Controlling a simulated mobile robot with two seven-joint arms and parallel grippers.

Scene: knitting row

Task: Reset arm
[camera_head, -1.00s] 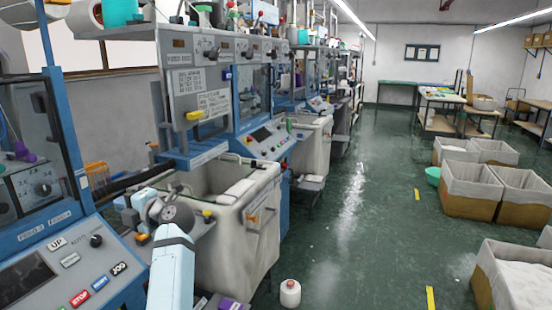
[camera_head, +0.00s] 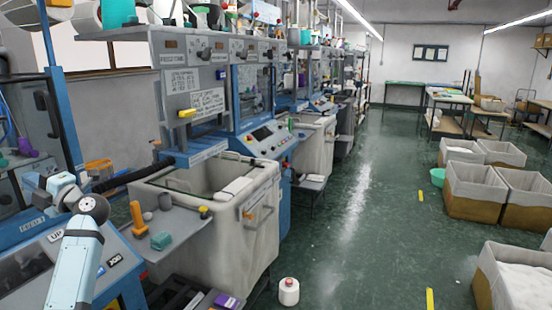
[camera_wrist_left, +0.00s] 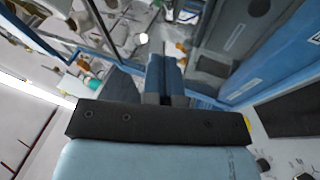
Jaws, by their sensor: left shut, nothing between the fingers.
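My left arm (camera_head: 76,262) rises from the bottom left in the head view, and its wrist bends to the left over the nearest machine's control panel. My left gripper (camera_head: 36,188) is at the far left, in front of that blue-framed machine. In the left wrist view its two fingers (camera_wrist_left: 165,78) lie together, shut with nothing between them. My right gripper is not in view.
A grey side shelf (camera_head: 182,226) right of my arm holds an orange upright piece (camera_head: 137,219) and a teal block (camera_head: 161,241). A large pale bin (camera_head: 225,240) stands beyond it. A white cone (camera_head: 289,291) stands on the floor. The green aisle is mostly clear.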

